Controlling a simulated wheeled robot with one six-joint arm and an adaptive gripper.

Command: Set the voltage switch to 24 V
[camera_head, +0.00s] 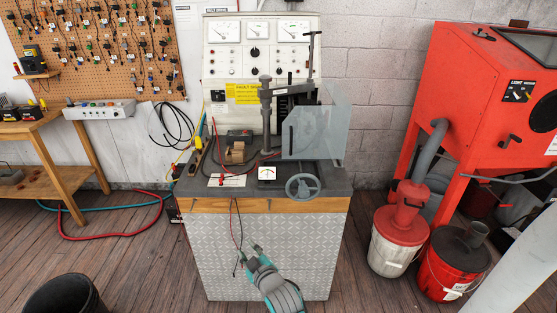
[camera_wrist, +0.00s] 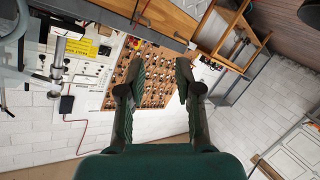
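The test bench's white control panel (camera_head: 290,62) stands upright at the back of the bench, with three dial meters on top. A black rotary knob (camera_head: 254,51) sits at its middle, with smaller knobs and buttons around it. I cannot read which control is the voltage switch or where it points. My gripper (camera_head: 250,254) is low in front of the bench's metal front, well below and apart from the panel. In the wrist view my gripper (camera_wrist: 157,78) has its fingers spread with nothing between them. Part of the panel (camera_wrist: 88,70) shows at the left there, tilted.
A clear guard (camera_head: 315,130), a grey post clamp (camera_head: 266,100) and a handwheel (camera_head: 304,187) stand on the right of the bench top. A yellow sign (camera_head: 243,92) is below the knob. A red blast cabinet (camera_head: 480,80) and buckets are right.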

